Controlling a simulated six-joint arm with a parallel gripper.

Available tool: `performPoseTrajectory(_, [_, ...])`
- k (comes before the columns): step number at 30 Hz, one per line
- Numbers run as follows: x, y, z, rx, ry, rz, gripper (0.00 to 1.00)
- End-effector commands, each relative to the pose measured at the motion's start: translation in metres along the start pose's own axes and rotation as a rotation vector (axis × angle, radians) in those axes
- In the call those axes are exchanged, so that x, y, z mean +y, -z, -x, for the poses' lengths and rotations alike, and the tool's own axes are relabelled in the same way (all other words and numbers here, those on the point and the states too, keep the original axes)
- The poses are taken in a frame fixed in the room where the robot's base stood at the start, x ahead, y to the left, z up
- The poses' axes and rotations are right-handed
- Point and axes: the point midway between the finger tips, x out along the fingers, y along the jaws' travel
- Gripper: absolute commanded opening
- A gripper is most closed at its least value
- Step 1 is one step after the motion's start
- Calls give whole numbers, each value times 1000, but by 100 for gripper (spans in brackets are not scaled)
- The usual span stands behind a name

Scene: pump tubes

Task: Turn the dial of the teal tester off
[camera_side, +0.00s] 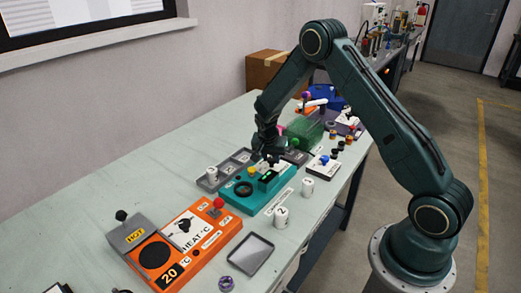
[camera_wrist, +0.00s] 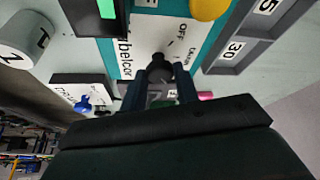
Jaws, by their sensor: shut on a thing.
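The teal tester (camera_side: 262,197) sits on the bench in the side view, with a dark round port, a yellow button and a small green-lit display on top. In the wrist view its white label plate (camera_wrist: 130,50) shows the word OFF and part of another word. My gripper (camera_side: 270,159) points down at the tester's far part. In the wrist view my gripper (camera_wrist: 160,76) is shut on the small black dial (camera_wrist: 158,61), one finger on each side. The fingers partly hide the dial, and I cannot tell which mark it points to.
An orange heater (camera_side: 190,245) with a red-topped lever stands to the front left. White weights (camera_side: 281,216) stand in front of the tester. A grey compartment tray (camera_side: 229,166) lies behind it. A dark empty tray (camera_side: 246,254) lies near the bench's front edge.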

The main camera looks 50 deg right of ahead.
Motion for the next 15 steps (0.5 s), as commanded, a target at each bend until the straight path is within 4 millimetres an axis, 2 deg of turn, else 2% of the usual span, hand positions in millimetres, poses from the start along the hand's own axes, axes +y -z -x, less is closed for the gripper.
performPoseTrajectory(15, [4, 1, 0, -1, 153, 368, 8])
